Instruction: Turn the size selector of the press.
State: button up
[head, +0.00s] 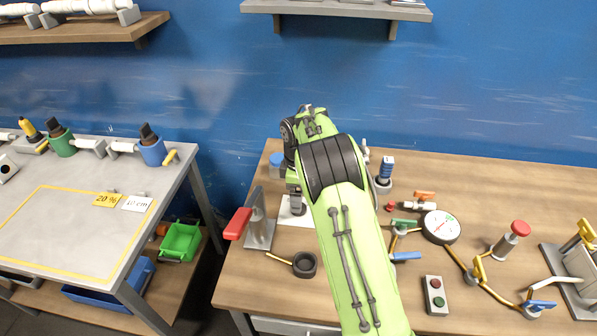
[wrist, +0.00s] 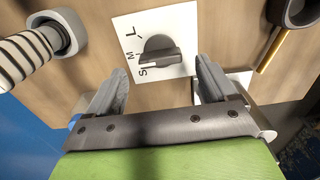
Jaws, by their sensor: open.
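The size selector is a dark grey knob (wrist: 160,52) with a raised bar, on a white plate (wrist: 180,22) marked S, M and L. The bar lies roughly crosswise in the wrist view, its left end near M and S; which mark it points at is hard to tell. My gripper (wrist: 160,72) is open, its fingers on either side of the knob with gaps, and no contact shows. A press-like stand (head: 262,230) with a red lever handle (head: 238,223) is left of the plate.
A black ring-shaped cup (head: 304,265) with a yellow rod lies in front of the plate. Right of my arm are a round gauge (head: 441,227), a button box (head: 435,295) and valves on pipes. A side table (head: 120,218) stands at left, beyond a gap.

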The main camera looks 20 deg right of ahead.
notch_tip(320, 180, up, 12)
jog(key=p, duration=0.2)
jog(key=shift+f, duration=0.25)
jog(key=s+a+r+m+t+y, duration=0.1)
jog(key=s+r+m+t, duration=0.2)
jog(key=s+r+m, duration=0.75)
jog(key=s+d+f+m+t+h, duration=0.1)
jog(key=s+m+t, duration=0.1)
jog(key=s, duration=2.1)
jog(key=shift+s+m+t, duration=0.15)
jog(key=shift+m+t, duration=0.15)
jog(key=shift+m, duration=0.25)
